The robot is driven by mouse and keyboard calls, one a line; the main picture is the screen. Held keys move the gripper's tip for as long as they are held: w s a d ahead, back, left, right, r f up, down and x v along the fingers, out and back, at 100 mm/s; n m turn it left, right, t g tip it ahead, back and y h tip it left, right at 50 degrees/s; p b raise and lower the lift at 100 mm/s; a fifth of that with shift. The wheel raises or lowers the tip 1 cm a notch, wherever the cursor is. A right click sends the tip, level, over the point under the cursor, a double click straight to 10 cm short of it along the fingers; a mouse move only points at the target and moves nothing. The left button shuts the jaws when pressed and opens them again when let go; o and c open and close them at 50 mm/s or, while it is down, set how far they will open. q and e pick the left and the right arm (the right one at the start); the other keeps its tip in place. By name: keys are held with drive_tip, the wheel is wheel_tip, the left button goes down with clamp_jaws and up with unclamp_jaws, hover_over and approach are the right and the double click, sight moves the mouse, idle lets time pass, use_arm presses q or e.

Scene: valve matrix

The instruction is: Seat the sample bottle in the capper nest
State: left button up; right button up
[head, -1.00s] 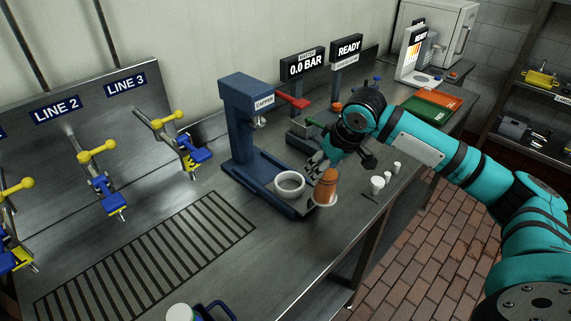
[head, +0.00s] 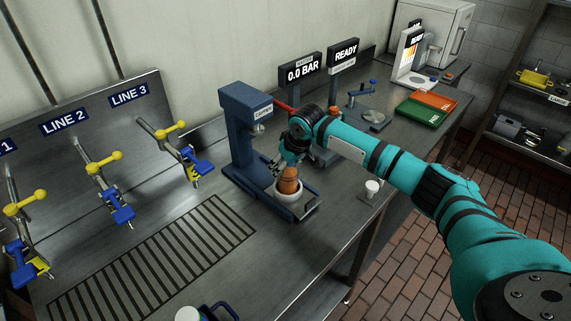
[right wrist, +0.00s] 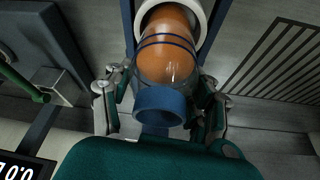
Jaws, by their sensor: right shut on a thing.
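The sample bottle (head: 288,183) is amber-orange with a clear upper part. In the right wrist view the bottle (right wrist: 168,55) shows blue bands and a blue neck ring, and its far end lies within the white nest ring (right wrist: 213,12). My right gripper (head: 285,163) is shut on the bottle's upper part, over the capper (head: 243,135). The white capper nest (head: 286,196) surrounds the bottle's lower end. Whether the bottle's bottom touches the nest floor is hidden. The gripper's fingers (right wrist: 160,100) flank the bottle in the right wrist view. My left gripper is not in view.
A white cup (head: 372,188) stands on the bench right of the capper. The drain grate (head: 150,265) lies to the left, with yellow-handled valves (head: 110,190) behind it. Orange and green trays (head: 425,107) lie farther back.

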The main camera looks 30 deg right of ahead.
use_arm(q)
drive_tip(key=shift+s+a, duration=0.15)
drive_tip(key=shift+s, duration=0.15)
use_arm(e)
drive_tip(key=shift+a, duration=0.1)
drive_tip(key=o, duration=1.4)
drive_tip(key=shift+f, duration=0.1)
drive_tip(key=shift+c, duration=0.2)
use_arm(q)
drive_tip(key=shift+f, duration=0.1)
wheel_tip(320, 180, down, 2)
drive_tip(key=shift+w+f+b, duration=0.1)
drive_tip(key=shift+b, duration=1.05)
use_arm(e)
drive_tip(key=v, duration=1.2)
drive_tip(key=shift+s, duration=0.1)
